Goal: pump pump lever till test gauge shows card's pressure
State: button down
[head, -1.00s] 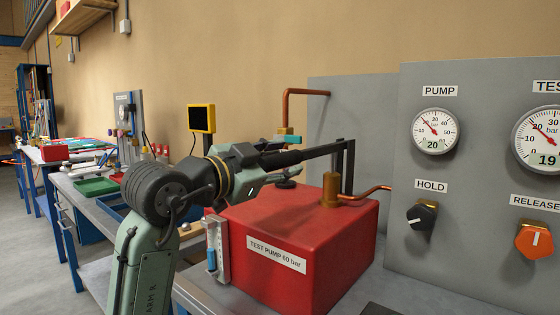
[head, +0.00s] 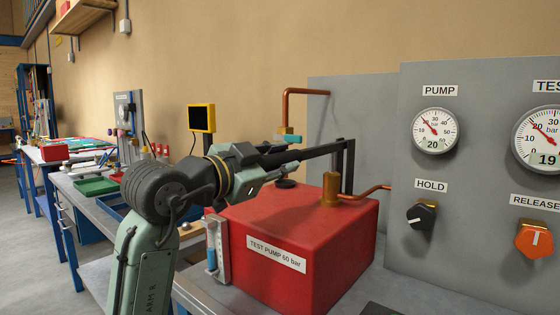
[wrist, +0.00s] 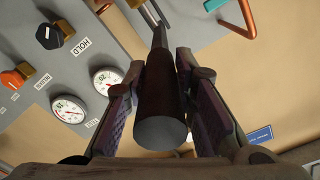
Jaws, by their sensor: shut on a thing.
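The red test pump (head: 300,235), labelled TEST PUMP 60 bar, stands on the bench. Its black pump lever (head: 318,151) runs from the uprights at the right to my gripper (head: 268,160). My gripper is shut on the lever's dark round grip; in the wrist view the grip (wrist: 160,105) lies between both finger pads. The lever is near level. The pump gauge (head: 435,131) reads 20. The test gauge (head: 540,135) reads 19 and is cut off at the right edge. No card with a readable pressure is in view.
The grey panel carries a black HOLD knob (head: 421,216) and an orange RELEASE knob (head: 534,240). Copper pipes (head: 302,91) rise behind and beside the pump. A yellow-framed display (head: 201,118) stands behind my arm. Benches with trays extend to the left.

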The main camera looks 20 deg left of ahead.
jog(key=shift+r+g+p, duration=0.4)
jog(key=shift+r+p, duration=0.8)
jog(key=shift+p, duration=0.15)
jog(key=shift+f, duration=0.15)
jog(key=c, duration=1.3)
grip_release()
jog(key=shift+c, duration=0.2)
jog(key=v, duration=1.2)
jog(key=shift+d, duration=0.1)
